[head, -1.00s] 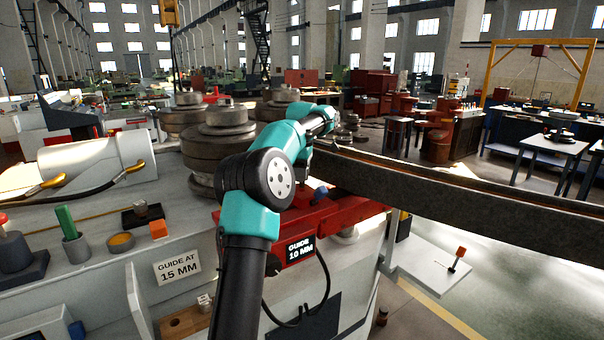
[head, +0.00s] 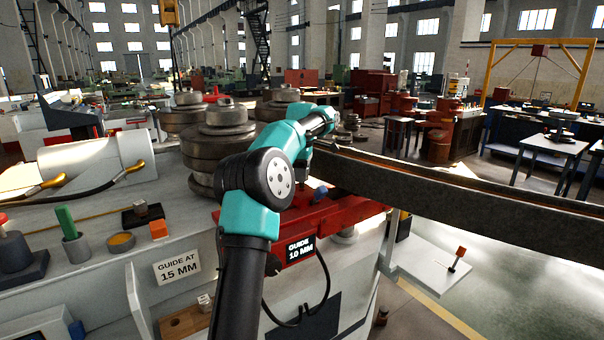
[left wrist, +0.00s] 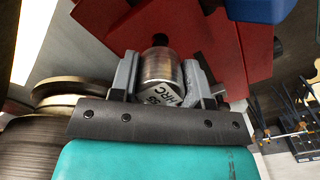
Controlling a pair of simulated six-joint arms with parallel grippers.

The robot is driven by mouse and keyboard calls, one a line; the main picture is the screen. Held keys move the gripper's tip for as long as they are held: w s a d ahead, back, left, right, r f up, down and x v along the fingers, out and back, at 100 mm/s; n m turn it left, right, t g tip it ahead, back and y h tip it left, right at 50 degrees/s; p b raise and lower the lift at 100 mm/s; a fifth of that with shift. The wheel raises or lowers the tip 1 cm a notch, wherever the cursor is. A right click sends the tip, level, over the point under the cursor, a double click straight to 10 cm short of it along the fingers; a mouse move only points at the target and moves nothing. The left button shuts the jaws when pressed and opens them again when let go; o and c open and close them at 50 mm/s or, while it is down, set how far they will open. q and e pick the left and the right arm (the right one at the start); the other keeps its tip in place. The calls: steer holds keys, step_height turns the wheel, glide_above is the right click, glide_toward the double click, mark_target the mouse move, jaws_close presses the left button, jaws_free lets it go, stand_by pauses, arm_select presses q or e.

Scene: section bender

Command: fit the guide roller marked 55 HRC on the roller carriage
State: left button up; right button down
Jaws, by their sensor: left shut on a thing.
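My left gripper (left wrist: 161,72) is shut on the guide roller (left wrist: 162,66), a short bright metal cylinder, in the left wrist view. A white tag (left wrist: 163,96) on it reads HRC, with a partly hidden 55. A dark pin end (left wrist: 160,40) shows just past the roller; I cannot tell whether the roller is around it. The red roller carriage (head: 345,214) carries a "GUIDE 10 MM" sign in the head view, and its red face (left wrist: 215,35) lies close beyond the roller in the left wrist view. My left arm largely hides gripper and roller in the head view. My right gripper is not in view.
Stacked steel bending rolls (head: 218,150) stand left of my arm. A long dark steel section (head: 450,195) runs out to the right. A "GUIDE AT 15 MM" sign (head: 177,267) is on the bench front. A blue knob (head: 320,194) sits on the carriage.

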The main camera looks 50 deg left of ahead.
mark_target(302, 187)
arm_select(q)
steer(key=shift+f, duration=1.8)
steer(key=o, duration=1.3)
steer(key=shift+f, duration=0.1)
